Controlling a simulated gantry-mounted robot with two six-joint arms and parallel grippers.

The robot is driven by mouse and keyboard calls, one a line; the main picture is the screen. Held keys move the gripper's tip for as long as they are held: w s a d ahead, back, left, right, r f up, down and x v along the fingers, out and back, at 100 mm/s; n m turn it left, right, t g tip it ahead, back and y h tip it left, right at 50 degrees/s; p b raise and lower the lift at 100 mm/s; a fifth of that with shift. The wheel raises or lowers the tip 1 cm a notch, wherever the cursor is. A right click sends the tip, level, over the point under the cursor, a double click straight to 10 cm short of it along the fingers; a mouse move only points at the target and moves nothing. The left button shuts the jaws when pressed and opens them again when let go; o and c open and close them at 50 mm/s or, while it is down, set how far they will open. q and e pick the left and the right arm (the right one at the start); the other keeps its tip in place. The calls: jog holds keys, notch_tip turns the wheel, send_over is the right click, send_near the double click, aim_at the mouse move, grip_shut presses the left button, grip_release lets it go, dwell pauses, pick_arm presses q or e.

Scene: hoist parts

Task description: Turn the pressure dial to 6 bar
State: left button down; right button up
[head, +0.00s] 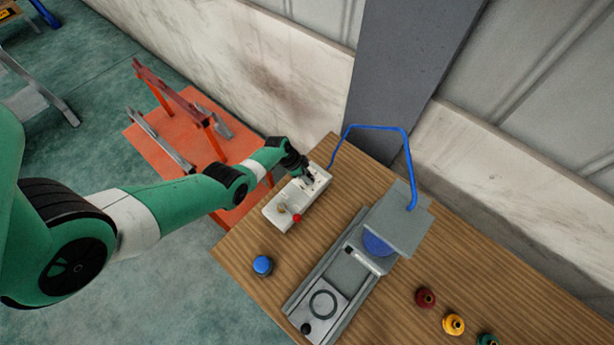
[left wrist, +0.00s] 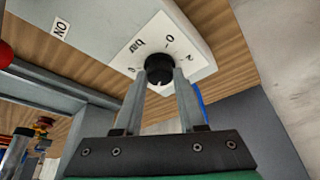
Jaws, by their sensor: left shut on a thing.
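The pressure dial is a round black knob (left wrist: 159,69) on a white scale plate in the left wrist view. The plate reads "bar", with 0 and 2 legible near the knob; another mark at its left is partly legible. I cannot make out the knob's pointer. The dial sits on a white control box (head: 283,213) on the wooden table. My left gripper (head: 309,179) is at the far end of this box, its two fingers (left wrist: 160,80) shut on the knob from both sides. In the head view the gripper hides the dial. My right gripper is not in view.
The box carries a red button (head: 296,218). A grey press (head: 336,270) with a blue hose (head: 409,160) stands right of it. A blue-topped button (head: 262,265) is near the table's left edge. Red (head: 425,298), yellow (head: 454,324) and green (head: 487,340) parts lie right.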

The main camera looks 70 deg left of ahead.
pick_arm(q)
jog(key=shift+f+m, duration=0.1)
jog(key=shift+m, duration=0.5)
jog(key=shift+h, duration=0.3)
jog(key=shift+c, duration=2.4)
grip_release()
jog(key=p+v, duration=1.2)
jog(key=shift+w+p, duration=0.2)
jog(key=shift+p, duration=0.15)
